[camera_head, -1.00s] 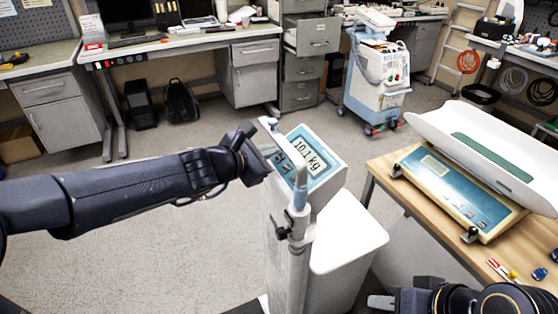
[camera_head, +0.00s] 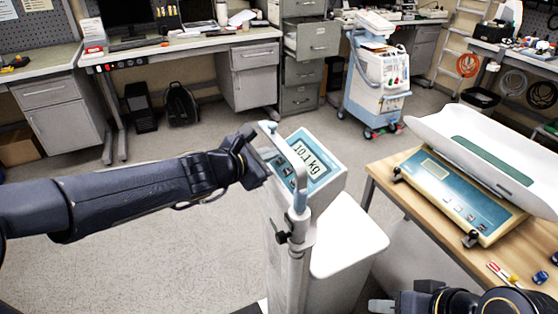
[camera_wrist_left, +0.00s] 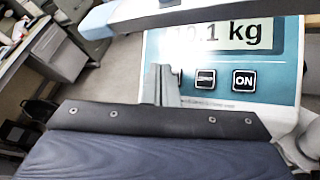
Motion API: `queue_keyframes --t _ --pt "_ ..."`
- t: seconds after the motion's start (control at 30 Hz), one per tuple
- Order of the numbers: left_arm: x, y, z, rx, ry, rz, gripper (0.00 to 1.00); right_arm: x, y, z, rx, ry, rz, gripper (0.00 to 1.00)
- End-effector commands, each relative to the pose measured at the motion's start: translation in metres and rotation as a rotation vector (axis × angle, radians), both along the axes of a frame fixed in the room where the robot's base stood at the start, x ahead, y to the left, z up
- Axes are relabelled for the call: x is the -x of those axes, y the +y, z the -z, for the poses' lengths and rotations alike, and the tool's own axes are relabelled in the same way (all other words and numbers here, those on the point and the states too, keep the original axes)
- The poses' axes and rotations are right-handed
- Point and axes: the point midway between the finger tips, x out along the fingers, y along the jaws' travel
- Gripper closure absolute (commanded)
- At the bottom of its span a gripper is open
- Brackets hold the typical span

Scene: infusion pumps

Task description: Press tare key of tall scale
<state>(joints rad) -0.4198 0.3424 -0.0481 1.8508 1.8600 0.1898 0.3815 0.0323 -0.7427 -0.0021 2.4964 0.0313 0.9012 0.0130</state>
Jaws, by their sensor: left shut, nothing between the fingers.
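The tall scale (camera_head: 335,184) stands upright in the middle of the head view, its blue-framed display (camera_head: 306,158) reading 10.1 kg. My left gripper (camera_head: 266,166) is shut and empty at the left side of the scale's key panel. In the left wrist view, the shut fingers (camera_wrist_left: 162,82) lie over the panel's left part, beside a dark key (camera_wrist_left: 205,79) and the ON key (camera_wrist_left: 243,80). They partly cover another key at the left; I cannot tell whether they touch it. My right gripper (camera_head: 381,305) is at the bottom edge, its jaw state unclear.
A wooden table (camera_head: 385,178) with a baby scale (camera_head: 455,197) stands at the right. Open floor lies left of the tall scale.

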Motion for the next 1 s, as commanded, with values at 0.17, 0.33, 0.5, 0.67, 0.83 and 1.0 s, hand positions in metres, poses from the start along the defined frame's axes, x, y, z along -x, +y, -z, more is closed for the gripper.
queue_keyframes --t 0.17,0.33,0.5,0.67,0.83,1.0 --pt "0.000 0.000 0.000 0.000 0.000 0.000 1.00 0.000 0.000 0.000 0.000 0.000 0.000 0.64" --pt "0.000 0.000 0.000 0.000 0.000 0.000 1.00 0.000 0.000 0.000 0.000 0.000 0.000 0.64" --pt "0.000 0.000 0.000 0.000 0.000 0.000 1.00 0.000 0.000 0.000 0.000 0.000 0.000 0.64" --pt "0.000 0.000 0.000 0.000 0.000 0.000 1.00 0.000 0.000 0.000 0.000 0.000 0.000 0.64" --pt "0.000 -0.001 0.003 0.000 0.000 0.000 1.00 0.000 0.000 0.003 0.000 0.000 0.000 0.64" --pt "-0.001 -0.003 0.008 0.001 -0.001 0.000 1.00 0.000 0.000 0.010 0.000 0.000 0.000 0.64"
